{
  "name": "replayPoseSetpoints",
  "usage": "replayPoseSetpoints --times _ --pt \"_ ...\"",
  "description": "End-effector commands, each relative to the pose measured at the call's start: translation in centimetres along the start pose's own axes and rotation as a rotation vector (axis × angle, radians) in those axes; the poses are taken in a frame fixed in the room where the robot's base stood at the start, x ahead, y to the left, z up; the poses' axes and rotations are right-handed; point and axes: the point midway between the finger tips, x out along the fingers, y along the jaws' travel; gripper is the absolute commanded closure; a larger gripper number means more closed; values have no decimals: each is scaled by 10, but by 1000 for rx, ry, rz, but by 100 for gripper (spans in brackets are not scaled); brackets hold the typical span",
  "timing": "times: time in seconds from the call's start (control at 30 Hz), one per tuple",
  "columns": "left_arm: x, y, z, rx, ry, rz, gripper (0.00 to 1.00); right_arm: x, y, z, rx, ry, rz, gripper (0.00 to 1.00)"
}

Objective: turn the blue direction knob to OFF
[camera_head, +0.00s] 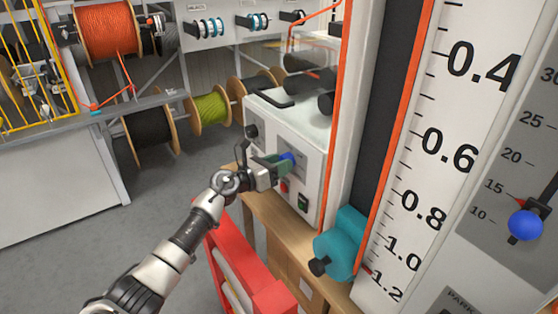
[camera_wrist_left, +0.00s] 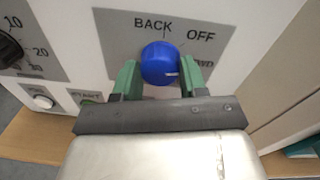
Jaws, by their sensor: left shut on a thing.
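The blue direction knob (camera_wrist_left: 160,62) sits on a grey label plate (camera_wrist_left: 120,38) on the white machine box. The plate reads BACK, OFF and, partly hidden behind a finger, letters ending in WD. A small pale mark shows on the knob's lower right, toward the WD side. My left gripper (camera_wrist_left: 160,75) is shut on the knob, one green finger on each side. In the head view my left gripper (camera_head: 277,165) reaches the box front, with a bit of the knob (camera_head: 288,159) showing. My right gripper is not in view.
A black dial (camera_wrist_left: 8,48), a white button (camera_wrist_left: 42,102) and a START label (camera_wrist_left: 88,97) are close by. Below the box are a wooden bench (camera_head: 270,215) and a red frame (camera_head: 225,265). A teal block (camera_head: 341,243) stands right, beside the large scale (camera_head: 425,150).

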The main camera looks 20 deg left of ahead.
Motion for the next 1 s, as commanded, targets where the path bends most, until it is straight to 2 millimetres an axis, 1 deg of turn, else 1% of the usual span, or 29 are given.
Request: replayPoseSetpoints --times 0.03,0.1,0.5,0.7,1.0 --pt "0 0 3 -40 4 2 81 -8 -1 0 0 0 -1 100" --pt "0 0 3 -101 7 2 81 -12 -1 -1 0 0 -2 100" --pt "0 1 2 -412 17 2 81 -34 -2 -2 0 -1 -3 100" --pt "0 1 2 -511 20 1 81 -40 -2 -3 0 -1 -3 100" --pt "0 2 1 -573 22 2 81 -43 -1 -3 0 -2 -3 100"
